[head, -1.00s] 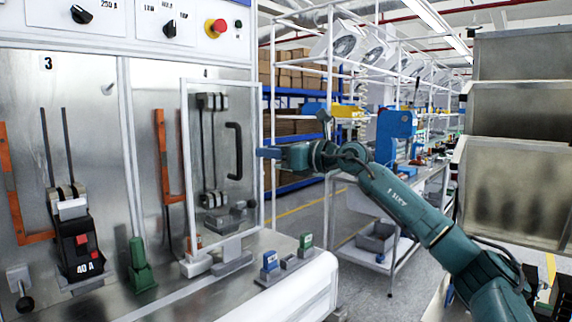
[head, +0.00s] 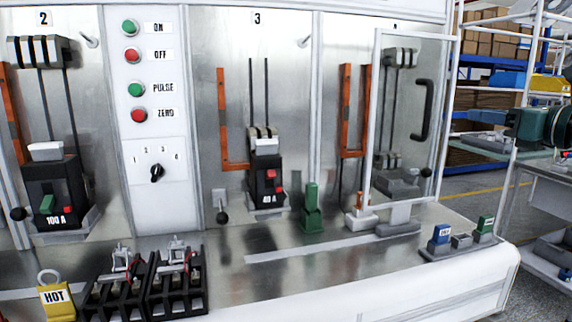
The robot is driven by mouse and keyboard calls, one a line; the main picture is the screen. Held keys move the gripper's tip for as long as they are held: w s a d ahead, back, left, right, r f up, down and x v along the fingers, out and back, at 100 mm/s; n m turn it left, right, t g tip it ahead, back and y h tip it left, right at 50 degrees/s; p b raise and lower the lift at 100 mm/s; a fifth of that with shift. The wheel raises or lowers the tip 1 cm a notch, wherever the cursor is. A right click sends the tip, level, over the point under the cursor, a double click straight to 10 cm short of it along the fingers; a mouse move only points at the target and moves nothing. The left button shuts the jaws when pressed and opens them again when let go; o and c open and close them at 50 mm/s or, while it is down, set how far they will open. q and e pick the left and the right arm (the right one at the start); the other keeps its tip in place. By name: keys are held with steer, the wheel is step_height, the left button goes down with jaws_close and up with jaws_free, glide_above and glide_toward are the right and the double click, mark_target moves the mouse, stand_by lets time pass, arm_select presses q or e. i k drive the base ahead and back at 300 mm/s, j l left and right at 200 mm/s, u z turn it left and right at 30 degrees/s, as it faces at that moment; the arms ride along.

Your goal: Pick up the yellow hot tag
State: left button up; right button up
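The yellow hot tag (head: 57,301) stands at the lower left of the head view, on the front of the metal bench. It has a white HOT label and a pale ring on top, and its lower edge is close to the picture's bottom. My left gripper is out of view.
Two black racks (head: 178,285) with metal clamps stand just right of the tag. Behind are breakers, including the 100 A one (head: 55,195), and a hinged clear guard (head: 408,130). Blue and green tags (head: 441,234) sit at the bench's right. The middle front of the bench is clear.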

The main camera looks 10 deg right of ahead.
mark_target(56, 299)
steer(key=k+l, duration=0.2)
steer(key=k, duration=0.3)
steer(key=k+l, duration=0.2)
steer(key=k, duration=0.25)
